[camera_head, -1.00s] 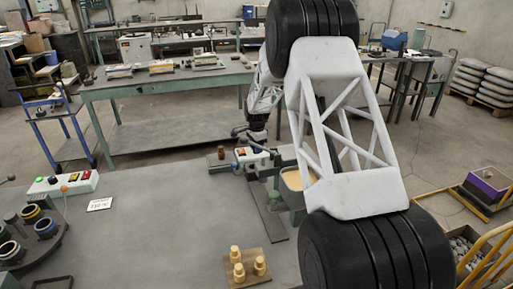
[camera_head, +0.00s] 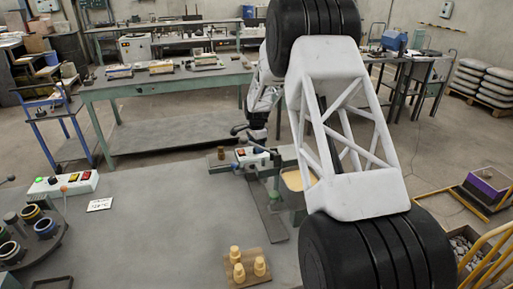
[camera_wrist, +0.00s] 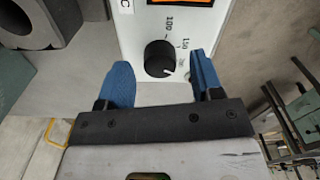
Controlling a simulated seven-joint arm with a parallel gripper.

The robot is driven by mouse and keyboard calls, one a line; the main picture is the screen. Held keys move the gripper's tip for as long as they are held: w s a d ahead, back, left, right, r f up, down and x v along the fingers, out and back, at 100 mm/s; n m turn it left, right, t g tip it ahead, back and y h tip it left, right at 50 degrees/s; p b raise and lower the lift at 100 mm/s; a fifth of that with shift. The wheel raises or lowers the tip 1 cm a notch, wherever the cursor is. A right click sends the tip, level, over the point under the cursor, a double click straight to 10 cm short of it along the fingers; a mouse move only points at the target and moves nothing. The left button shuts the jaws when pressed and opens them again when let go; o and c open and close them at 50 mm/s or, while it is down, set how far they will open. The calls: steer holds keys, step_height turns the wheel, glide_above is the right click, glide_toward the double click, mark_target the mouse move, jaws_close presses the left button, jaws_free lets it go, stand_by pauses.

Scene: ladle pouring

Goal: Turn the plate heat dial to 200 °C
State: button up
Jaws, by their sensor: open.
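The plate heat dial (camera_wrist: 158,58) is a round black knob on a white control box (camera_wrist: 133,32) in the wrist view. The labels 100 and 150 show beside it. A pale mark sits at the knob's lower right, beyond the 150 label; no 200 label is readable. My gripper (camera_wrist: 160,66) is open, with one blue finger on each side of the knob. A gap shows at the left finger; contact at the right cannot be told. In the head view the box (camera_head: 246,154) stands at the bench's far edge, and the dial cannot be made out.
A board with several tan plugs (camera_head: 258,270) lies at the front. A tan-filled mould (camera_head: 293,181) stands right of the box, partly behind my arm. A switch box (camera_head: 86,183), a card (camera_head: 99,204) and a round rack of pots are left. The bench middle is clear.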

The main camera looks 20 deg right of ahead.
steer(key=shift+r, duration=3.5)
steer(key=shift+s+r, duration=0.15)
steer(key=shift+r, duration=0.05)
steer(key=s+a+r+n, duration=0.2)
steer(key=s+r, duration=0.4)
steer(key=s, duration=0.3)
steer(key=s+a+r+n+t, duration=0.1)
steer(key=s+a+r+n, duration=0.15)
steer(key=s+r, duration=0.55)
steer(key=s+a+r+n, duration=0.2)
steer(key=s+r+n, duration=0.15)
steer(key=s, duration=0.75)
steer(key=s+a+f+n+t, duration=0.1)
steer(key=s+a+n, duration=0.2)
steer(key=s, duration=3)
steer(key=n, duration=0.4)
steer(key=shift+t, duration=0.3)
